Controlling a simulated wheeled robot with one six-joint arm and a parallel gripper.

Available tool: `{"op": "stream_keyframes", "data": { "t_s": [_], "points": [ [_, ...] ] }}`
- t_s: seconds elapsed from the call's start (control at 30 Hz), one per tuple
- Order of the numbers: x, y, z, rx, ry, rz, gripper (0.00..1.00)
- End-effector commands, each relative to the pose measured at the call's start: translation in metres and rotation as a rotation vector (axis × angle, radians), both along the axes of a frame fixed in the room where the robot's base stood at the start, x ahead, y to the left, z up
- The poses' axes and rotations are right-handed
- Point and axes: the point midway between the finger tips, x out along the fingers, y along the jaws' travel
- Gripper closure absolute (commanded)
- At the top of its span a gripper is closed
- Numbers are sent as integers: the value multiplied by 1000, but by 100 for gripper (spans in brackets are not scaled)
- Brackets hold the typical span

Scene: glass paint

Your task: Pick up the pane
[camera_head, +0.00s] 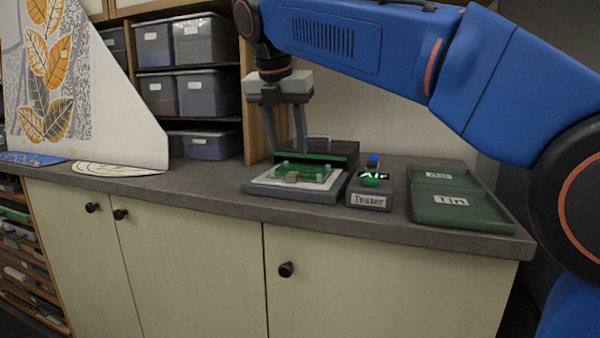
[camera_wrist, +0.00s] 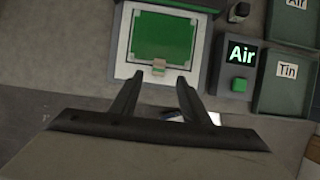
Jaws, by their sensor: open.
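The green pane (camera_wrist: 167,38) lies flat on a white-topped stand (camera_wrist: 123,43). A small beige block or tab (camera_wrist: 159,67) sits at the pane's near edge. In the head view the green pane (camera_head: 311,172) shows on the stand (camera_head: 262,181), with small raised pieces at its edges. My gripper (camera_wrist: 159,77) is open and empty. Its two fingertips are on either side of the beige tab in the wrist view, apart from it. In the head view my gripper (camera_head: 300,148) hangs over the stand, pointing down. The exact height gap is hard to tell.
A tester (camera_head: 368,201) stands right of the stand, with a lit "Air" display (camera_wrist: 241,53) and a green button (camera_wrist: 239,85). Right of it are dark green trays labelled "Tin" (camera_head: 490,213) and, behind, "Air" (camera_head: 462,175). A large leaf-patterned sheet (camera_head: 120,110) stands at left.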

Motion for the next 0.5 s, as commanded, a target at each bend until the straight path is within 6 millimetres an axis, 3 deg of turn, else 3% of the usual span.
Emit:
{"op": "stream_keyframes", "data": {
  "t_s": [0.33,0.5],
  "points": [
    [8,-3,-24,-1,1,0,58],
    [13,-3,-47,-1,1,1,58]
  ]
}}
